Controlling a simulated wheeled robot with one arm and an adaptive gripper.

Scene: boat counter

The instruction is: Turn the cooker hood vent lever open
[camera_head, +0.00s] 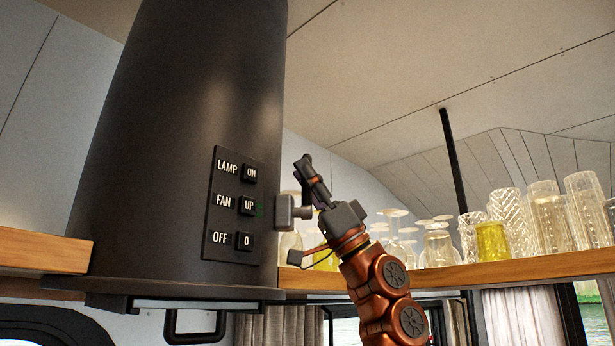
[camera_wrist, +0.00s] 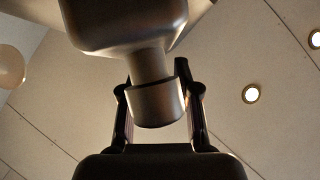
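The cooker hood (camera_head: 165,140) is a large dark tapered body on the left in the head view. A grey lever fitting (camera_head: 287,212) juts from its right side, with a short cylindrical knob (camera_head: 305,212). My gripper (camera_head: 310,165) is beside the knob, its fingers pointing up and left. In the wrist view, a grey cylindrical knob (camera_wrist: 158,103) hangs from a larger rounded part (camera_wrist: 125,25), between the two fingers of my gripper (camera_wrist: 157,95). The fingers are apart with the knob between them in that view. I cannot tell whether they touch it.
A panel (camera_head: 232,205) on the hood carries lamp, fan and off buttons. A wooden shelf (camera_head: 500,272) at right holds several glasses, including a yellow one (camera_head: 492,241), close beyond my arm. A dark vertical pole (camera_head: 453,160) stands behind. The ceiling space above my gripper is free.

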